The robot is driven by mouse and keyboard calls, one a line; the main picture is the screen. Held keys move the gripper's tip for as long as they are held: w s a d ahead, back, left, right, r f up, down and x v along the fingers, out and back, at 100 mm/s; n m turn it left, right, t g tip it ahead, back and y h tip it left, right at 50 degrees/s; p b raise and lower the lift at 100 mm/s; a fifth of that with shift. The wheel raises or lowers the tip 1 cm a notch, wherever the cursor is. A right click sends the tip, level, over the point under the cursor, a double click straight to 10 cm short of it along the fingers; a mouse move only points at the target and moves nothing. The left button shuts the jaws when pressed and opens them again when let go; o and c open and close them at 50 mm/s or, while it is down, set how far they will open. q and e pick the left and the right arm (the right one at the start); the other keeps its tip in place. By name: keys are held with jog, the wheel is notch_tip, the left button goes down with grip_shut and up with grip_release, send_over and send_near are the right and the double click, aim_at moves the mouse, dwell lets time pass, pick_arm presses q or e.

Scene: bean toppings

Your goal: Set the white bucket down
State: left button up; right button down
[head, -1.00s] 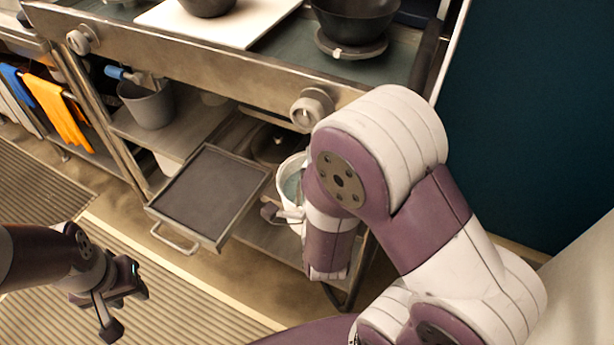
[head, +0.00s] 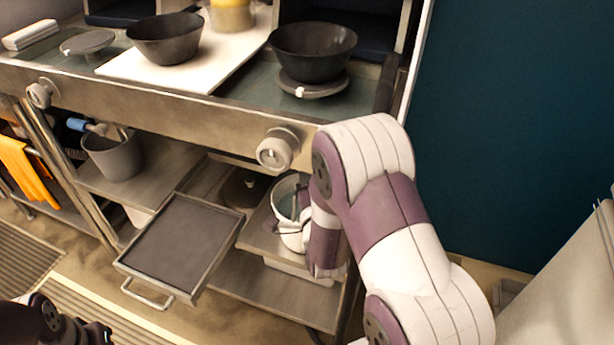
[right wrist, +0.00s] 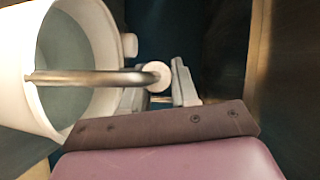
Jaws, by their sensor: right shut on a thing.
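The white bucket (head: 291,238) is in the cart's lower part, right of the pull-out tray, in the head view. It looks roughly upright, with a teal-grey inside. In the right wrist view the bucket (right wrist: 17,95) fills the left side, with its metal handle crossing the opening. My right gripper (right wrist: 165,85) is shut on that handle, beside the bucket's rim. My forearm hides part of the bucket in the head view, and I cannot tell whether its base touches the shelf. My left gripper (head: 100,336) is at the bottom left edge, mostly cut off.
A dark pull-out tray (head: 180,245) juts out left of the bucket. A lower shelf (head: 285,296) lies below. A grey bucket (head: 115,158) stands on the left shelf. Black bowls (head: 165,40) (head: 313,50) sit on the counter above, whose front edge (head: 180,112) overhangs the bucket.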

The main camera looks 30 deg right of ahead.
jog(key=c, duration=0.9)
grip_release()
jog(key=shift+o, duration=0.2)
jog(key=shift+s, duration=0.15)
jog(key=v, duration=0.7)
jog(key=shift+s+p, duration=0.15)
jog(key=shift+p, duration=0.25)
jog(key=shift+a, duration=0.1)
